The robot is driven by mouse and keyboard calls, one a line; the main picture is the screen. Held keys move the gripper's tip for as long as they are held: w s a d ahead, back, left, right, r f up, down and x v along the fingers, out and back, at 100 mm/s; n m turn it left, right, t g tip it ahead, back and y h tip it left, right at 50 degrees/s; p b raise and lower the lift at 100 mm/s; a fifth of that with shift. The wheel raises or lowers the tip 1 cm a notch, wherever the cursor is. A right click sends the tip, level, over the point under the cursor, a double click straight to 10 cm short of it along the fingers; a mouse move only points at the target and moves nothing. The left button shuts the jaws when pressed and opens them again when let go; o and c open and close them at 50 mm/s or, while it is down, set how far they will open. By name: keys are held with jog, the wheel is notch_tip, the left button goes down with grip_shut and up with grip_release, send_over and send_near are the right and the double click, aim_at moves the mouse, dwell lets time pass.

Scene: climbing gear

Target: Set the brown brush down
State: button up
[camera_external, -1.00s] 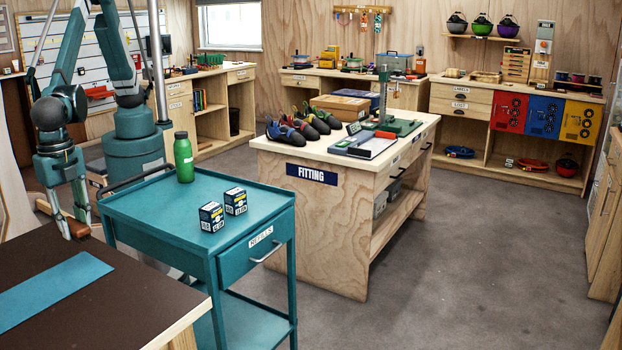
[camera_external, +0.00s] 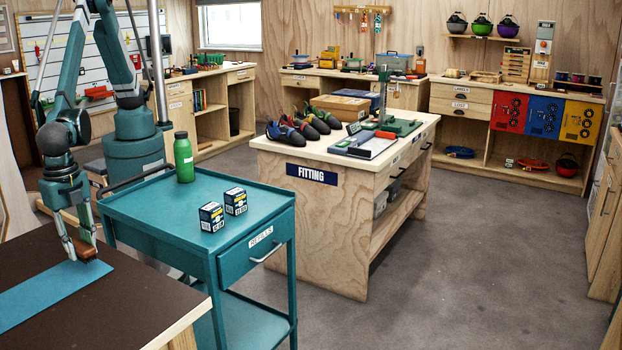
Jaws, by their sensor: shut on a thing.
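My gripper (camera_external: 81,257) points down over the dark-topped table at the lower left. It is shut on the brown brush (camera_external: 88,271), which shows as a small brown block at the fingertips, partly hidden by them. The brush is low, over the right end of the blue strip (camera_external: 40,296) on the table. I cannot tell whether it touches the surface.
The dark table top (camera_external: 130,305) is bare right of the strip. A teal cart (camera_external: 160,215) stands close behind it, carrying a green bottle (camera_external: 183,157) and two small boxes (camera_external: 212,217) (camera_external: 236,201). The fitting bench (camera_external: 330,215) is farther right.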

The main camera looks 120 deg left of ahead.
aim_at(80, 244)
jog(key=shift+f, duration=1.85)
jog(key=shift+f+b, duration=0.2)
jog(key=shift+b, duration=0.15)
jog(key=o, duration=0.9)
jog(key=shift+r, duration=0.2)
notch_tip(80, 244, up, 12)
jog(key=shift+r+p, duration=0.1)
jog(key=shift+p, duration=0.65)
